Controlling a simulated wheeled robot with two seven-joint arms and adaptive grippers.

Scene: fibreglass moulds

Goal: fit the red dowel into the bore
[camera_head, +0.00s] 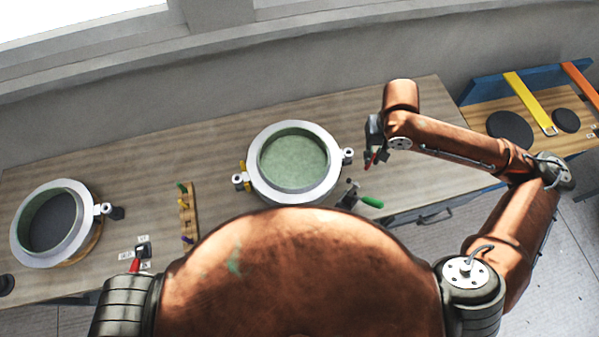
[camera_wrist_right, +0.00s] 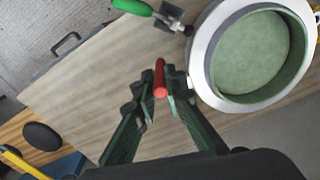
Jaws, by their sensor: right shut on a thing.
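The red dowel (camera_wrist_right: 160,80) is held between the fingertips of my right gripper (camera_wrist_right: 163,88), which is shut on it. In the head view a small part of the red dowel (camera_head: 367,161) shows below my right gripper (camera_head: 372,150). The gripper is above the table, just right of the middle ring mould (camera_head: 293,131). That mould has a green inner face and grey lugs; the right lug (camera_head: 348,154) shows a round hole and is close to the dowel, apart from it in the head view. Which hole is the bore I cannot tell. My left gripper is not in view.
A green-handled clamp (camera_head: 371,202) is at the table's front edge. A second ring mould (camera_head: 22,250) is at left, beside a red-handled clamp (camera_head: 135,265). A wooden rack (camera_head: 189,220) holds coloured pegs. The table (camera_head: 425,110) is clear behind my right arm.

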